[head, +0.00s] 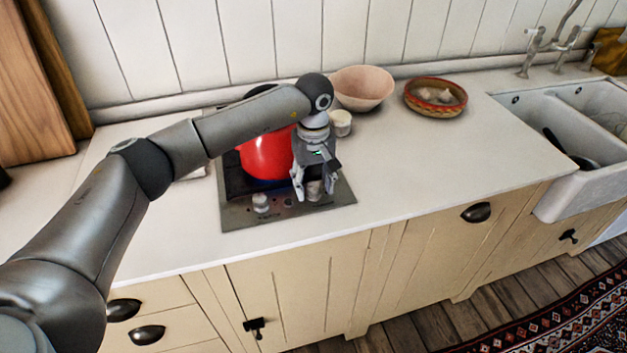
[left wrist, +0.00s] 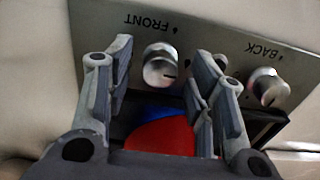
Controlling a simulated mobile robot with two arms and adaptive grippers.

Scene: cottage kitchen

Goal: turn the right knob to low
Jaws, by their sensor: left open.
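The right knob (head: 315,190) is a silver knob on the front strip of the steel hob (head: 236,216). In the left wrist view it is the knob (left wrist: 160,66) beside the upside-down label FRONT, with a dark mark on its face. My left gripper (head: 315,187) is open above the right knob, pointing down. In the left wrist view the fingers (left wrist: 163,76) appear on either side of the knob; I cannot tell whether they touch it. The left knob (head: 261,202) stands apart to the left, beside the label BACK in the left wrist view (left wrist: 268,88). My right gripper is not in view.
A red pot (head: 266,157) sits on the hob close behind the gripper, partly hidden by my arm. A small cream cup (head: 341,123), a pink bowl (head: 362,88) and a patterned bowl (head: 435,97) stand behind. The counter right of the hob is clear.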

